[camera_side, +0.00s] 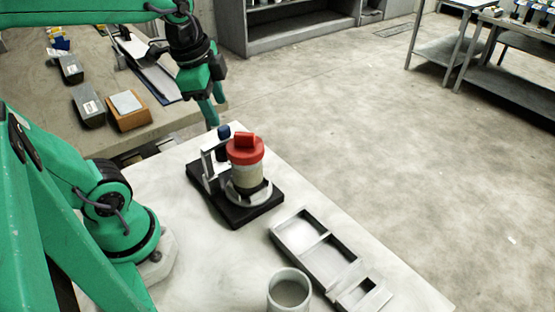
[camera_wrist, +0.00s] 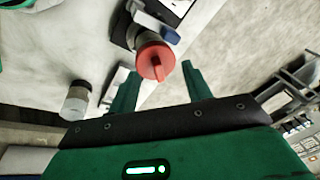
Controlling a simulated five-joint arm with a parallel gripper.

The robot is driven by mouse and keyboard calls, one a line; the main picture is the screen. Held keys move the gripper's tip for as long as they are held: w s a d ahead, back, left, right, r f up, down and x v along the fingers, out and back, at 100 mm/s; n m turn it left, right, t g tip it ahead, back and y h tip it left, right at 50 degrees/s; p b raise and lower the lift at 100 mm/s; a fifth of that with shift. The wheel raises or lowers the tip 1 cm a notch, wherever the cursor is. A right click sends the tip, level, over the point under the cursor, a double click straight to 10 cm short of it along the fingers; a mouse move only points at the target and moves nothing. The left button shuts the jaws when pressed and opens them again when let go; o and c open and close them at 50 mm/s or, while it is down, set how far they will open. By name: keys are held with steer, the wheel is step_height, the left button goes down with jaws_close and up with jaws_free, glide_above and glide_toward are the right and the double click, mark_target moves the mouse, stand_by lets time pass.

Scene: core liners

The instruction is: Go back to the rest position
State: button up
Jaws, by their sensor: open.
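My gripper (camera_side: 216,109) hangs in the air behind the table's far end in the side view. Its green fingers point down and are apart, with nothing between them. In the wrist view my gripper (camera_wrist: 159,70) also shows both fingers spread. A jar-like cylinder with a red cap (camera_side: 245,149) stands upright in a black stand (camera_side: 250,215) with a grey bracket and a blue knob (camera_side: 223,131). The red cap shows in the wrist view (camera_wrist: 155,62), beyond the fingers and apart from them.
A grey compartment tray (camera_side: 328,252) and an open grey cup (camera_side: 289,290) sit on the pale table (camera_side: 170,190). A second bench (camera_side: 50,120) at left holds grey and orange blocks and a long tray. Shelving and metal tables stand farther back across open floor.

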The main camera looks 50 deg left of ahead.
steer(key=n+t, duration=0.1)
steer(key=n, duration=0.1)
steer(key=s+d+n+t, duration=0.1)
steer(key=n, duration=0.2)
steer(key=s+d+n, duration=0.1)
steer(key=n, duration=0.2)
steer(key=shift+s+d+f+t, duration=0.15)
steer(key=shift+s+f+t, duration=0.1)
steer(key=shift+t, duration=0.15)
